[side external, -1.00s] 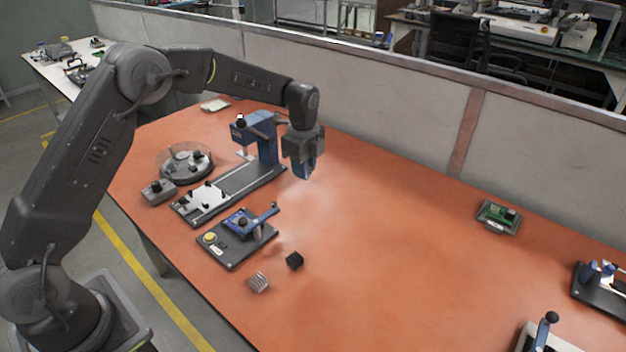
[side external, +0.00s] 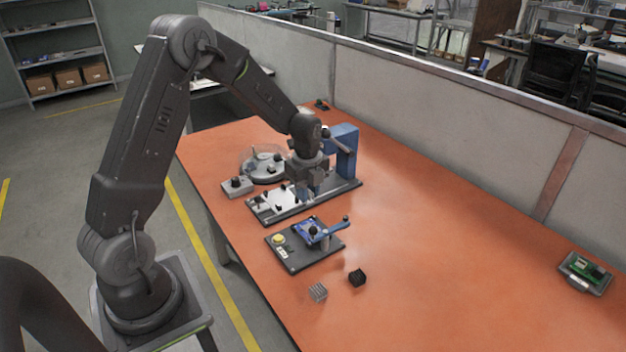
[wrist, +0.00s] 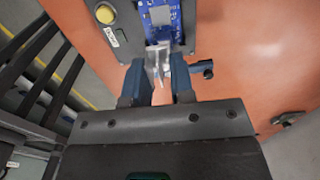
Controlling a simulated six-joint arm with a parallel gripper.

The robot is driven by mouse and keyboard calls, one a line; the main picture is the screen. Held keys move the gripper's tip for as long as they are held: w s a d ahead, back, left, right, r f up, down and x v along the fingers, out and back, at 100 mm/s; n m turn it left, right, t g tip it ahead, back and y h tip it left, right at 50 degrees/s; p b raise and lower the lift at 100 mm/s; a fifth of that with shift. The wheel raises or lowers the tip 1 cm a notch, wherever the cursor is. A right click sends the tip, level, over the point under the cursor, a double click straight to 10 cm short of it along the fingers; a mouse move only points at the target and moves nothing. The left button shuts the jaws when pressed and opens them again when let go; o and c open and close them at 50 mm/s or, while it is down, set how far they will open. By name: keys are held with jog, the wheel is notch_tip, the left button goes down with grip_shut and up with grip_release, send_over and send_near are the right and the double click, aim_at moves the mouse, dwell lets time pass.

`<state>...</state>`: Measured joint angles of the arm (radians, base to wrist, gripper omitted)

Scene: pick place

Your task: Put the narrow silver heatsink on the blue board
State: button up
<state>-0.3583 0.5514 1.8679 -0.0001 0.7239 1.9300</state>
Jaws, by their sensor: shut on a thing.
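My gripper (side external: 305,194) is shut on the narrow silver heatsink (wrist: 154,66), which shows between the blue fingers in the wrist view. In the side view the fingers are small and the held heatsink cannot be made out. The blue board (side external: 311,229) lies on a dark fixture (side external: 290,256) with a yellow button and a blue lever. In the wrist view the blue board (wrist: 178,14), with a grey square chip on it, lies beyond the fingertips. The heatsink appears apart from it, though the height gap is unclear.
A ribbed silver block (side external: 318,291) and a black block (side external: 357,277) stand on the orange table in front of the fixture. A blue press (side external: 345,150) on a long black base and a round clear-covered tray (side external: 262,166) are behind. The table's right side is largely free.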

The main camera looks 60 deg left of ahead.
jog(key=shift+f, duration=3.75)
jog(key=shift+f, duration=0.8)
jog(key=o, duration=0.9)
jog(key=c, duration=0.4)
jog(key=shift+r, duration=0.15)
jog(key=shift+r, duration=3.35)
